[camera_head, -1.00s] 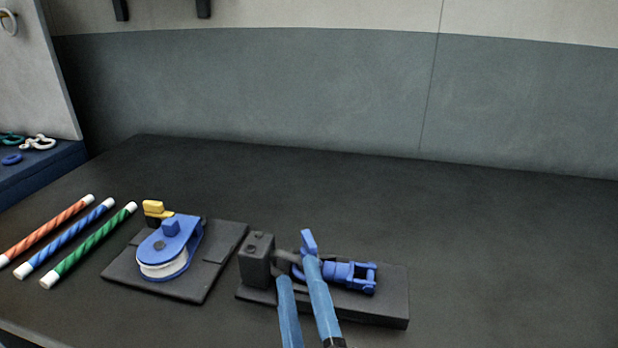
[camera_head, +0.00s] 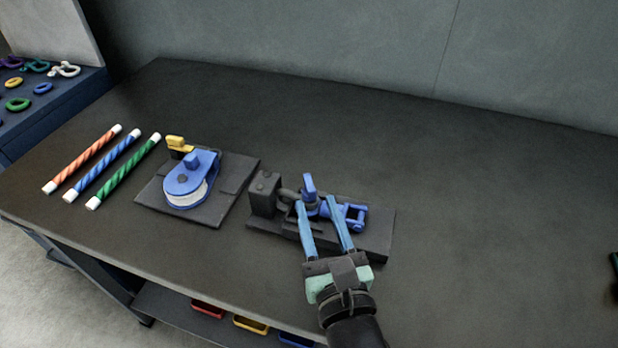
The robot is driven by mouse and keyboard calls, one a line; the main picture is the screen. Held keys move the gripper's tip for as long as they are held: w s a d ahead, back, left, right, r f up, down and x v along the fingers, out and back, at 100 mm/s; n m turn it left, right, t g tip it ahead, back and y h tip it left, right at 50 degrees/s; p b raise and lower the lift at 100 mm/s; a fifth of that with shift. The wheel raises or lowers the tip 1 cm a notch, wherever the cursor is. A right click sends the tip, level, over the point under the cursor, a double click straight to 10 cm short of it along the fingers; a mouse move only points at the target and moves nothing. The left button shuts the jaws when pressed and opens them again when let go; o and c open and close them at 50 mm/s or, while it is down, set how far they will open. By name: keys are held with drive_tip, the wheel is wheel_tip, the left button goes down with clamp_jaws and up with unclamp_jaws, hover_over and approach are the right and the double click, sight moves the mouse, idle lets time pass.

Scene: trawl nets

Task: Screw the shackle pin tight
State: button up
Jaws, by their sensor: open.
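A blue shackle assembly (camera_head: 352,215) lies on a dark mounting plate (camera_head: 377,238), joined to a dark upright block (camera_head: 265,194) at the plate's left end. The shackle pin's blue head (camera_head: 309,185) stands up near the middle of the plate. My gripper (camera_head: 318,203) reaches in from the front with its two light-blue fingers apart. The left finger's tip is just left of and below the pin head, and the right finger's tip is to its right. I cannot tell whether either finger touches the pin. The pin's threaded part is hidden.
A blue pulley block (camera_head: 190,180) with a yellow part (camera_head: 176,143) sits on a dark plate to the left. Orange, blue and green striped rods (camera_head: 103,168) lie farther left. A blue tray (camera_head: 40,112) holds several coloured rings. The table (camera_head: 480,200) is clear on the right.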

sight(312, 193)
drive_tip(key=x, duration=0.6)
drive_tip(key=shift+w, duration=0.25)
drive_tip(key=shift+c, duration=0.3)
clamp_jaws()
